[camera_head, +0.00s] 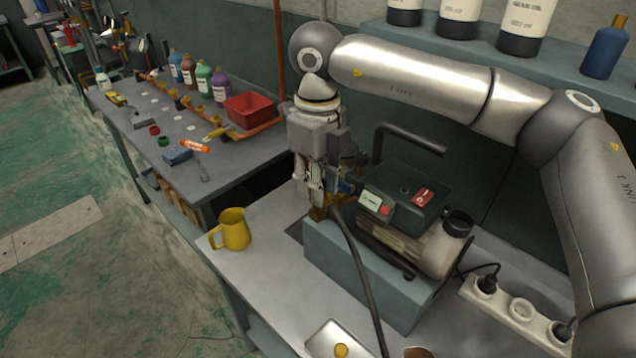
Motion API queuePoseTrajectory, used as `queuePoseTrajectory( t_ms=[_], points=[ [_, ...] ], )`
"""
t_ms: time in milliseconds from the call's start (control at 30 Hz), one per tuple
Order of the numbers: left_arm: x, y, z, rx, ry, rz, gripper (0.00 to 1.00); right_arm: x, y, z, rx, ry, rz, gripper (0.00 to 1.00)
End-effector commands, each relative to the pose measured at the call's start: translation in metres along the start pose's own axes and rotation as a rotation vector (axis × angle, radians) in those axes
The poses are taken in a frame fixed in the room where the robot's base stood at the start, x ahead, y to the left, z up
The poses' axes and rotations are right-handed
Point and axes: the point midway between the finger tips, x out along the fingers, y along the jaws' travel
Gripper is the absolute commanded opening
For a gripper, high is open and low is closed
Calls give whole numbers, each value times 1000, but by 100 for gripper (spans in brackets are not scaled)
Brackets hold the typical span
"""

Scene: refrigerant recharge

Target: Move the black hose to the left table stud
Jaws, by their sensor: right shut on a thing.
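My right gripper (320,196) points down at the left end of the pump unit and is shut on the upper end of the black hose. The black hose (355,262) runs from beside the fingertips down over the front of the blue-grey block to the bottom edge of the view. The fingers hide part of the hose's end; brass and blue parts show close beside it. A brass knob (341,351) on a metal plate at the bottom edge may be the left table stud. My left gripper is not in view.
The pump (405,200) stands on a blue-grey block (355,275). A yellow jug (233,230) stands left on the bench. A power strip (520,312) lies right. A second table (222,165) holds bottles and a red bin (251,111). Bench between jug and block is clear.

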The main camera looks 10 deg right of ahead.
Motion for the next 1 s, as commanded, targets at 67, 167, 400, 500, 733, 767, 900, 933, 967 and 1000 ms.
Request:
queuePoseTrajectory(
  t_ms=[67, 167, 400, 500, 733, 767, 900, 933, 967, 1000],
  points=[
    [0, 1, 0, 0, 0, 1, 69, 2, 2, 0, -4, 4, 4, 2],
    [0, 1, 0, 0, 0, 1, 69, 2, 2, 0, -3, 4, 4, 2],
    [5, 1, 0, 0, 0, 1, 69, 4, 2, 0, -150, 3, 6, 1],
    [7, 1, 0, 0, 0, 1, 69, 3, 2, 0, -249, 3, 5, 1],
    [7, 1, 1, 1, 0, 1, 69, 2, 2, 0, -320, 4, 5, 1],
    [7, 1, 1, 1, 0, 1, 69, 2, 2, 0, -319, 4, 5, 1],
    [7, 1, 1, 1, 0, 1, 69, 3, 2, 0, -321, 4, 6, 1],
    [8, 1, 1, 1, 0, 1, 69, 3, 2, 0, -328, 4, 6, 1],
    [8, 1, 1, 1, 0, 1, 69, 3, 2, 0, -342, 4, 6, 1],
    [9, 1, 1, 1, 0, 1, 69, 3, 2, 0, -371, 4, 6, 1]
  ],
)
